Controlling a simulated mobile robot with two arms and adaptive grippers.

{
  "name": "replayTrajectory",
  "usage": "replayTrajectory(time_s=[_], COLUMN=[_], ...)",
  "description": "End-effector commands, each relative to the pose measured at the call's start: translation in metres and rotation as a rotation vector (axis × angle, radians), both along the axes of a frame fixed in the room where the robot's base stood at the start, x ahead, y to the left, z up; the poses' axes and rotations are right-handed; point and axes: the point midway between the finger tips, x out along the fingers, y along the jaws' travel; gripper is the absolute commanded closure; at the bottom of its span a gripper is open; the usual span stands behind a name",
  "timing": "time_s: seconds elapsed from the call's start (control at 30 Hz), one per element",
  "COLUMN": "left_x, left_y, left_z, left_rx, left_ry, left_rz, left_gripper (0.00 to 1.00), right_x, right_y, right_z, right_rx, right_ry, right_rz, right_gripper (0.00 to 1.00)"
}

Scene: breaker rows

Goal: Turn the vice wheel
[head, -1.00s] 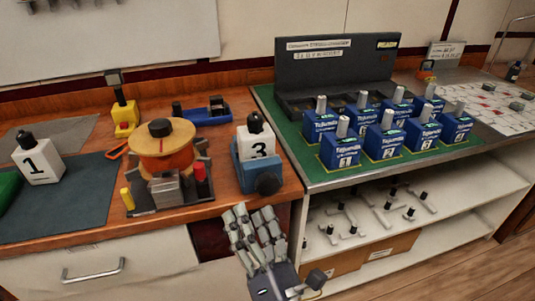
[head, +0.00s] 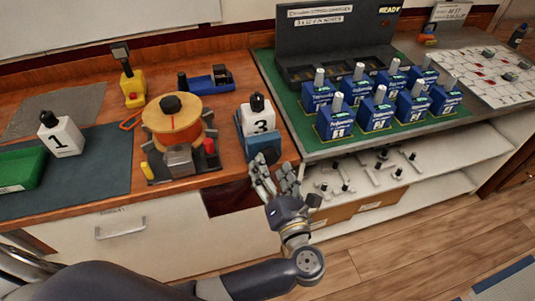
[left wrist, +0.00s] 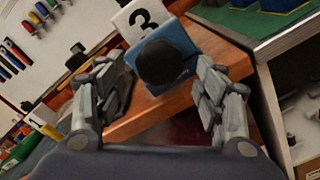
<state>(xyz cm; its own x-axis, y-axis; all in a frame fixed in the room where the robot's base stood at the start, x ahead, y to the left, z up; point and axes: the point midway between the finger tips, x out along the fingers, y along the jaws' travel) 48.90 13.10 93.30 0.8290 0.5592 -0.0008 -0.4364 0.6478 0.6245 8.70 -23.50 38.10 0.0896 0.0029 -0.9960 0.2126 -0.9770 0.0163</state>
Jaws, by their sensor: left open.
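The blue vice (head: 241,144) stands at the right front edge of the wooden bench and holds a white block marked 3 (head: 258,116). Its dark round wheel (head: 264,152) faces the front. My left gripper (head: 276,172) is open and empty, just in front of and below the wheel. In the left wrist view the black wheel (left wrist: 160,62) shows between the two spread fingers, with the blue vice body (left wrist: 181,43) behind it. I cannot tell whether a finger touches the wheel. My right gripper is not in view.
An orange spool (head: 172,125) on a dark stand is left of the vice. Several blue breakers (head: 376,116) stand on the green panel to the right. Below it, a white shelf (head: 430,155) holds loose levers. Free floor lies in front.

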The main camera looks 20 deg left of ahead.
Motion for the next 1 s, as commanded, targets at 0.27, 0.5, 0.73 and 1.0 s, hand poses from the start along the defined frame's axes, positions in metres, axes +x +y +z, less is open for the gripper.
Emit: replayTrajectory(time_s=[0.27, 0.5, 0.73, 1.0], left_x=[0.029, 0.032, 0.032, 0.032], left_y=[0.020, 0.022, 0.022, 0.022], left_z=[0.001, 0.000, 0.000, 0.000], left_rx=[0.002, -0.001, -0.001, 0.000], left_ry=[-0.001, -0.001, -0.001, 0.001], left_rz=[0.000, 0.000, 0.000, 0.001], left_gripper=[0.36, 0.36, 0.63, 0.81], right_x=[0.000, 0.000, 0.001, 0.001], right_y=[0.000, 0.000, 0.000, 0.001], right_z=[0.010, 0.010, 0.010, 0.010], right_rx=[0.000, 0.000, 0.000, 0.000], right_ry=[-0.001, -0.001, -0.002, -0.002], right_rz=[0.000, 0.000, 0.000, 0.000], right_gripper=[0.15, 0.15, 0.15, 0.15])
